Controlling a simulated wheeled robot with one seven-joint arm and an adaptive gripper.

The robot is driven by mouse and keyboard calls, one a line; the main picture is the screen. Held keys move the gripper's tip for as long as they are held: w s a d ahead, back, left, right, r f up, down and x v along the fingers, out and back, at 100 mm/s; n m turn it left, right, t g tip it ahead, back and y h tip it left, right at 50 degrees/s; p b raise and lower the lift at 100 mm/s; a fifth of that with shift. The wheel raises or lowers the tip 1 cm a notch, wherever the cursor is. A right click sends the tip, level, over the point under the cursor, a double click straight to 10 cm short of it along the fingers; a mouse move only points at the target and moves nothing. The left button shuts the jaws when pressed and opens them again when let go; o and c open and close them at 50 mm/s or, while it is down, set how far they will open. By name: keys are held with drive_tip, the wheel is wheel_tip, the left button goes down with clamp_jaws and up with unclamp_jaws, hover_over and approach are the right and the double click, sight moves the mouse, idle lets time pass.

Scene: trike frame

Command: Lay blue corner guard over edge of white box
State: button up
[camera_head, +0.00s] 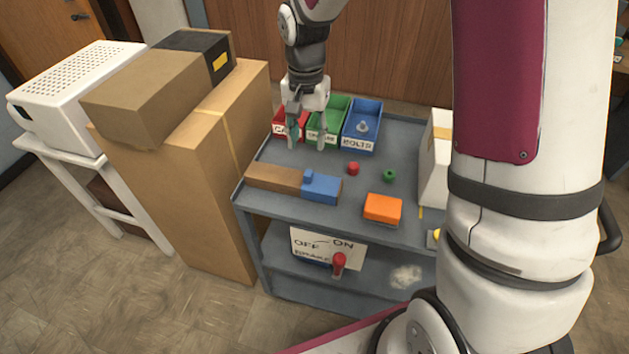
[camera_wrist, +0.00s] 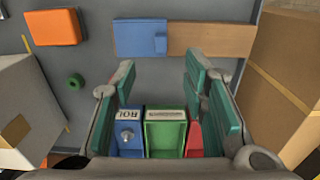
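The blue corner guard (camera_head: 321,189) is a blue block-like piece with a small raised tab. It sits at the right end of a brown bar (camera_head: 273,178) on the cart's top shelf, near its front edge. It also shows in the wrist view (camera_wrist: 138,38), beyond my fingertips. The white box (camera_head: 433,165) stands on the right of the shelf, partly hidden by my arm. In the wrist view the white box (camera_wrist: 30,110) is at the left, with a tan patch. My gripper (camera_head: 307,142) is open and empty, pointing down near the small bins, behind the guard.
Red, green and blue bins (camera_head: 361,135) stand at the shelf's back. A red ball (camera_head: 353,168), a green ring (camera_head: 390,175) and an orange block (camera_head: 383,208) lie between guard and box. Tall cartons (camera_head: 215,190) stand left of the grey cart (camera_head: 350,225).

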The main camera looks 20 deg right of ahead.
sight(307, 175)
wheel_tip(307, 175, down, 12)
drive_tip(key=shift+a+r, duration=0.1)
drive_tip(key=shift+a, duration=0.05)
idle(0.4)
clamp_jaws()
